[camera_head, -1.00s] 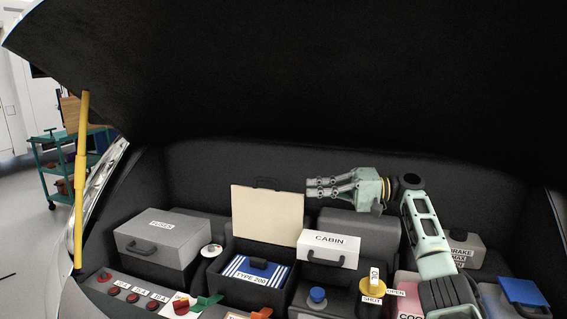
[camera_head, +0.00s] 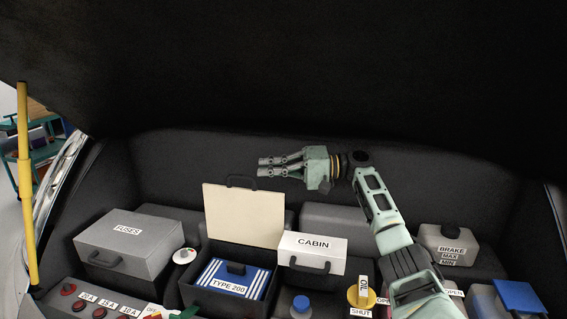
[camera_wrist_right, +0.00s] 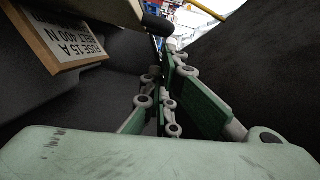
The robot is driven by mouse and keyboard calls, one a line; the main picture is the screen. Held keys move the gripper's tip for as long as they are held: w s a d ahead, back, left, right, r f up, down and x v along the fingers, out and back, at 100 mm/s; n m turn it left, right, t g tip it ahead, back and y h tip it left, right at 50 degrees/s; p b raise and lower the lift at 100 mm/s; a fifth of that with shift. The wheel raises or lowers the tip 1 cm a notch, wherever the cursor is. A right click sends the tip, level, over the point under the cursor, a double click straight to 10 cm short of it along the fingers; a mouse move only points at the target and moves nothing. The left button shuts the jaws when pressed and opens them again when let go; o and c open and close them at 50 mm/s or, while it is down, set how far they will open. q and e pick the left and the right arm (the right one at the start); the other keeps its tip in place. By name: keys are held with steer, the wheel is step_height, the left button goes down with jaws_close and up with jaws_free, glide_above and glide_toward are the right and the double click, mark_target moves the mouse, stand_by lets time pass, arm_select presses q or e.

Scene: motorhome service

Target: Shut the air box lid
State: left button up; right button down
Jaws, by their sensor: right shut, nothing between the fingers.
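The air box (camera_head: 196,294) is a dark open-topped box holding a blue-and-white striped filter labelled TYPE 200 (camera_head: 233,278). Its lid (camera_head: 243,213) stands upright at the back of the box, cream inner face toward me, with a dark handle (camera_head: 241,181) on its top edge. My right gripper (camera_head: 262,167) is shut and empty, pointing left just above the lid's top right part; it appears apart from the lid. In the right wrist view the shut fingers (camera_wrist_right: 163,102) show, with a pale edge and dark handle (camera_wrist_right: 158,24), likely the lid's, at upper left. My left gripper is not in view.
A grey FUSES box (camera_head: 140,250) stands left of the air box. A white-fronted CABIN box (camera_head: 312,246) stands close on its right. A yellow SHUT/OPEN valve (camera_head: 361,292) and BRAKE bottle (camera_head: 446,246) are further right. The dark hood hangs overhead, with a yellow strut (camera_head: 27,190) at left.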

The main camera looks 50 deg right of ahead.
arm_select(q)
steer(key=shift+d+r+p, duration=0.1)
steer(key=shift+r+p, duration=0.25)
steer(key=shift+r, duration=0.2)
arm_select(e)
steer(key=x, duration=0.2)
steer(key=shift+w+a, duration=0.25)
steer(key=shift+w, duration=0.1)
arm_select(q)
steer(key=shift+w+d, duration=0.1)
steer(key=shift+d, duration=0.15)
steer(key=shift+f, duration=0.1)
